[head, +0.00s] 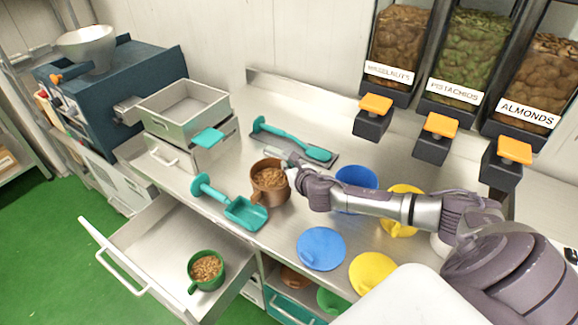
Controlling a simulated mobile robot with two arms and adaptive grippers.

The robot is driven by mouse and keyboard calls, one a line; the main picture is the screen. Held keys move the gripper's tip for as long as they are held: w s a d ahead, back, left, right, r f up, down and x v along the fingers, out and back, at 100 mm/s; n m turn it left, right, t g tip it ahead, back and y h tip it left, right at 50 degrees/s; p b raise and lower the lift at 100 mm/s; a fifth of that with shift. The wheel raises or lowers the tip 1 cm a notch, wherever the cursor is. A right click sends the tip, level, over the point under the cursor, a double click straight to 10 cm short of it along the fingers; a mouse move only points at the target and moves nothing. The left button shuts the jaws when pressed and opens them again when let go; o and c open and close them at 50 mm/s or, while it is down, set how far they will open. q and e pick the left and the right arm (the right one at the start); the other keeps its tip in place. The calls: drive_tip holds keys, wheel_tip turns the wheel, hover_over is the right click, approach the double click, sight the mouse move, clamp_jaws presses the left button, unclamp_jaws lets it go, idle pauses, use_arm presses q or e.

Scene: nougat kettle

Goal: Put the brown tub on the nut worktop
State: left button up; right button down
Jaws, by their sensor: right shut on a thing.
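The brown tub (258,190) is upright and full of nuts. It is at or just above the front part of the steel nut worktop (215,155); I cannot tell if its base touches. My right gripper (290,170) reaches in from the right and is shut on the tub's right side at the rim. Its fingertips are partly hidden. My left gripper is not in view.
A teal scoop (245,213) lies just left of the tub, another (318,153) on a dark mat behind. Blue (320,248) and yellow (371,272) lids lie at the front right. A green tub (207,284) of nuts stands in the open drawer (150,262). Dispensers line the back.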

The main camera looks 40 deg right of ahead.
drive_tip(key=c, duration=1.3)
unclamp_jaws()
drive_tip(key=shift+o, duration=0.2)
drive_tip(key=b+v, duration=0.1)
drive_tip(key=v, duration=1.1)
